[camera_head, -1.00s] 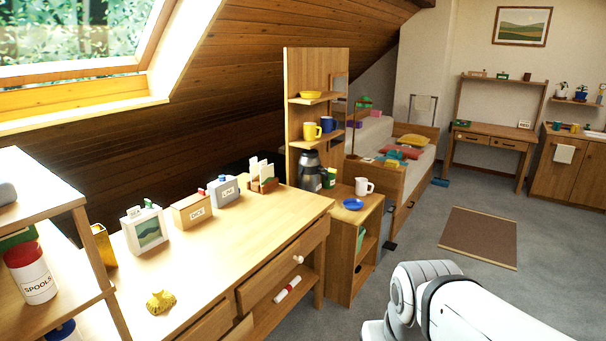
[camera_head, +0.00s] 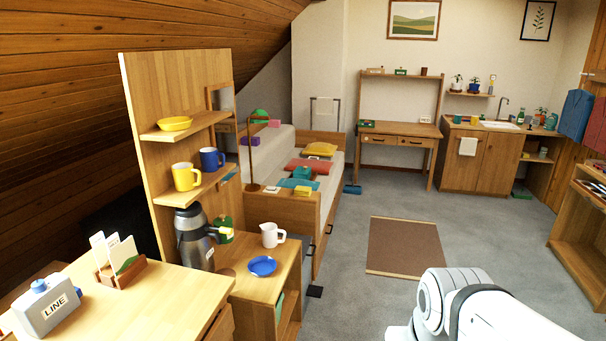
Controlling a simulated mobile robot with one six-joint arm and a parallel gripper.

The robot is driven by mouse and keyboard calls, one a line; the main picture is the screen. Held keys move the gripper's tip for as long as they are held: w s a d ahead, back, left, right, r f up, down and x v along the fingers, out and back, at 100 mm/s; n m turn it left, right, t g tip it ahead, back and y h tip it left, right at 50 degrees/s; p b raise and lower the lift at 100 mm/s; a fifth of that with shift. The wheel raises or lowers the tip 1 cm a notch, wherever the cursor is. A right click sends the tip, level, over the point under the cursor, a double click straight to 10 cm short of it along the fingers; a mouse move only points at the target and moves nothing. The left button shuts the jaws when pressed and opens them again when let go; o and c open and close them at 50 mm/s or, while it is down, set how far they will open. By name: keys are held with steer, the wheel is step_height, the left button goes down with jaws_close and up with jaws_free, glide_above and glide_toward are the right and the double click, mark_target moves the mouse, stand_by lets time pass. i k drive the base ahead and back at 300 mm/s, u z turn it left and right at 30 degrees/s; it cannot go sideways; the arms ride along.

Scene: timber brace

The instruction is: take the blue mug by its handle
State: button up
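The blue mug (camera_head: 211,159) stands upright on the middle shelf (camera_head: 205,186) of a tall wooden back panel, at the left of the head view. Its handle shows on its right side. A yellow mug (camera_head: 185,176) stands just to its left and nearer to me, on the same shelf. My white arm (camera_head: 490,310) shows at the bottom right, well apart from the mugs. My gripper is outside the view.
Below the shelf are a steel flask (camera_head: 194,238), a white jug (camera_head: 271,235) and a blue dish (camera_head: 262,266) on a low cabinet. A desk with a LINE box (camera_head: 47,308) is nearer. Open grey floor (camera_head: 350,290) lies right of the cabinet.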

mark_target(210, 157)
steer(key=u, duration=0.35)
steer(key=i, duration=1.95)
steer(key=u, duration=0.75)
steer(key=k, duration=0.8)
steer(key=u, duration=0.15)
steer(key=i, duration=0.9)
steer(key=z, duration=0.1)
